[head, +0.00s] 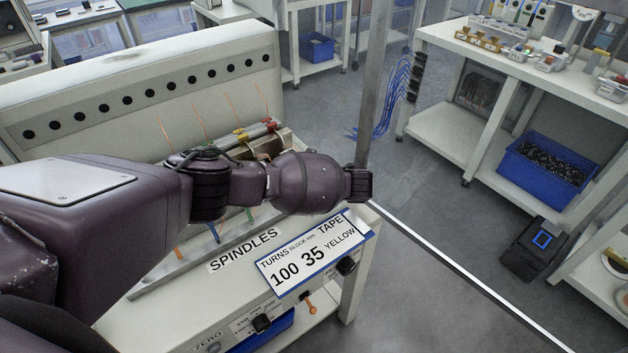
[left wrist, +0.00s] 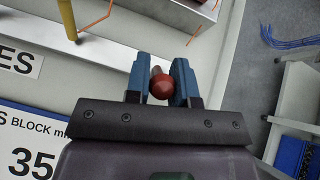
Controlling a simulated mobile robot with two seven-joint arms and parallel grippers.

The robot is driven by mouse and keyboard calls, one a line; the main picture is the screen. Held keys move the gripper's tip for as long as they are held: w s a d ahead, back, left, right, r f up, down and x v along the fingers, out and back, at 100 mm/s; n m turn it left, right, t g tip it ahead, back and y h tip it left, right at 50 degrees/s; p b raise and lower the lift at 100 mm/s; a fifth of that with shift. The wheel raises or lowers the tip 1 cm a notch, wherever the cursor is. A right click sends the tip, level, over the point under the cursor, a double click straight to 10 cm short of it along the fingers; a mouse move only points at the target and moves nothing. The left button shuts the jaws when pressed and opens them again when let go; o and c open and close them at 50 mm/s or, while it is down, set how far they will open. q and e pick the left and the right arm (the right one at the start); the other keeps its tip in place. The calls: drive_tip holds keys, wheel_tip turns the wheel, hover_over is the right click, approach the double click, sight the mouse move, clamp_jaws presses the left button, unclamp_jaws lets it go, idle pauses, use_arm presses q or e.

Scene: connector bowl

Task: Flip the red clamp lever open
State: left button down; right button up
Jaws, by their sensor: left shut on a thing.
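In the left wrist view, the blue fingers of my left gripper (left wrist: 162,88) close around the round red knob of the clamp lever (left wrist: 163,87). A short reddish stem shows just beyond the knob, between the fingertips. The rest of the lever is hidden by the fingers and by the angle, so I cannot tell how far it is turned. In the head view my left arm reaches across the white winding bench, and its wrist hides the fingers and the knob. My right gripper is in neither view.
A label board (head: 313,255) reading 100, 35 and YELLOW stands at the bench front, beside the SPINDLES label (head: 244,250). A yellow post (left wrist: 67,18) stands near the fingers. A grey upright pole (head: 376,80) rises behind my wrist. Blue wires (head: 396,92) hang beyond it.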

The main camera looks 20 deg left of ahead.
use_arm(q)
drive_tip(key=shift+s+d+f+t+y, duration=0.15)
drive_tip(key=shift+t+y, duration=0.15)
drive_tip(key=shift+y, duration=0.3)
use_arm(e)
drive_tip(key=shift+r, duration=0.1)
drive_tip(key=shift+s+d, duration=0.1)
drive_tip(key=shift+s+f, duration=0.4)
use_arm(q)
drive_tip(key=c, duration=1.2)
unclamp_jaws()
drive_tip(key=shift+o, duration=0.3)
drive_tip(key=shift+s+d+r, duration=0.15)
drive_tip(key=shift+d+r, duration=0.1)
drive_tip(key=shift+d, duration=0.1)
drive_tip(key=p+v, duration=0.1)
drive_tip(key=v, duration=0.9)
drive_tip(key=shift+p, duration=0.3)
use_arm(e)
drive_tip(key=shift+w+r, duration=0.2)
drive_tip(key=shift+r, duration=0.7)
